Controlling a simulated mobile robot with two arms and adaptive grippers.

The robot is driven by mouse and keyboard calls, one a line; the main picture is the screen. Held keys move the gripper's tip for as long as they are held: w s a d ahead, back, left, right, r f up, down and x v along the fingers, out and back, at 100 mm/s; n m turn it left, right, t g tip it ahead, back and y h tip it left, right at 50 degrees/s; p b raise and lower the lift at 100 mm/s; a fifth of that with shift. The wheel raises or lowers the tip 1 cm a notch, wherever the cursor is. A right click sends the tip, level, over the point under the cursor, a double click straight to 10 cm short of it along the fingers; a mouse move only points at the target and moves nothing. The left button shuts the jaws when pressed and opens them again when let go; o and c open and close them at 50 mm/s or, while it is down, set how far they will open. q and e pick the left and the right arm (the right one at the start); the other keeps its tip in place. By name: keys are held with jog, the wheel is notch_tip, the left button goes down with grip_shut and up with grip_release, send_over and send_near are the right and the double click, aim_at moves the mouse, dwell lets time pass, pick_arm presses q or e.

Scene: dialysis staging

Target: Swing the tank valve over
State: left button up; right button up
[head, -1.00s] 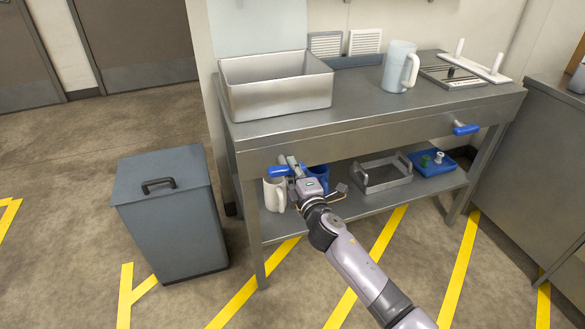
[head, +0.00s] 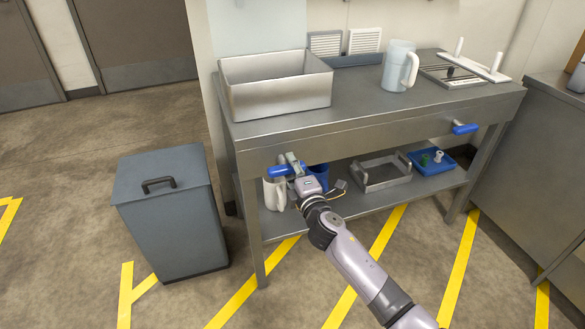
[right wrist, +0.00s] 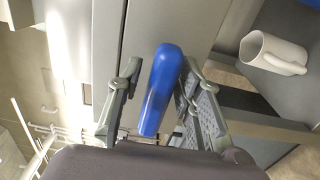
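A blue lever handle (head: 281,171) sticks out from the front edge of the steel table, below an open steel tank (head: 275,101). A second blue lever (head: 465,129) is on the same edge farther right. My right gripper (head: 290,168) is at the left lever. In the right wrist view, the lever (right wrist: 160,90) lies between the two spread fingers of the gripper (right wrist: 160,80). A gap shows on the left of the lever; the right finger is closer, and I cannot tell whether it touches. My left gripper is not in view.
A white mug (right wrist: 273,54) stands on the lower shelf close beside the gripper. A blue mug (head: 319,175), a steel tray (head: 382,172) and a blue tray (head: 432,163) are also there. A grey bin (head: 170,215) stands left of the table. The floor in front is clear.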

jog(key=shift+o, duration=0.4)
jog(key=shift+s+f, duration=0.1)
jog(key=shift+s, duration=0.05)
jog(key=v, duration=1.1)
jog(key=shift+s, duration=0.35)
jog(key=shift+d, duration=0.2)
